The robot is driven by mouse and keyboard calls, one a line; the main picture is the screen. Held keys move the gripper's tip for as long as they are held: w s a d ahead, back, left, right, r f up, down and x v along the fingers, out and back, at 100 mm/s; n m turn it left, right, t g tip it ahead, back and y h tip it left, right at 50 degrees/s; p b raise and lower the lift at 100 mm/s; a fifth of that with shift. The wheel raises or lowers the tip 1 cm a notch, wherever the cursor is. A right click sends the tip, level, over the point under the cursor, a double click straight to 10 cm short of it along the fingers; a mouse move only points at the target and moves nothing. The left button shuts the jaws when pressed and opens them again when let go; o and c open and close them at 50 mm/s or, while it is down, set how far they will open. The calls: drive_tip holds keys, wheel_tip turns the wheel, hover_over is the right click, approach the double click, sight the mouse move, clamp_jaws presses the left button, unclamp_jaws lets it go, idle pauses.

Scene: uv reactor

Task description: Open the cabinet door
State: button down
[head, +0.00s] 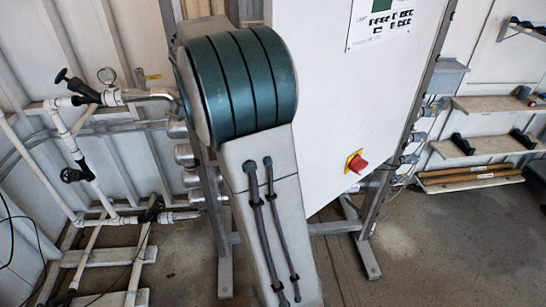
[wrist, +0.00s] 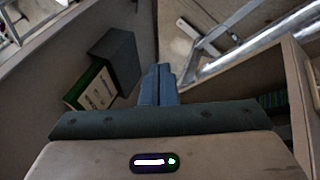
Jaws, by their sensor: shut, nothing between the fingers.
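The white cabinet (head: 330,110) stands on a grey metal frame, with a control panel (head: 385,20) and a red knob on a yellow plate (head: 355,163) on its front. My arm covers its left edge in the head view; my gripper is hidden there. In the wrist view, my gripper (wrist: 164,72) is shut and empty, pointing down between two beige panels. The left panel (wrist: 40,80) bears a dark box and a green-and-white board, seemingly the door's inner side. The right panel edge (wrist: 292,75) looks like the cabinet body, with floor visible between, so the door appears ajar. I see no clear contact.
Shelves (head: 490,146) with tools hang on the right wall. Metal frame legs (head: 365,255) stand on the concrete floor. Free floor (head: 460,245) lies at the front right.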

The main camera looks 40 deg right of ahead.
drive_tip(key=s+d+f+m+g+p, duration=0.1)
drive_tip(key=s+d+f+m+p, duration=0.1)
drive_tip(key=s+d+f, duration=0.4)
drive_tip(key=shift+s+d+f+m+p, duration=0.3)
drive_tip(key=shift+s+f+m+p, duration=0.15)
drive_tip(key=shift+f, duration=0.95)
drive_tip(key=shift+s, duration=0.1)
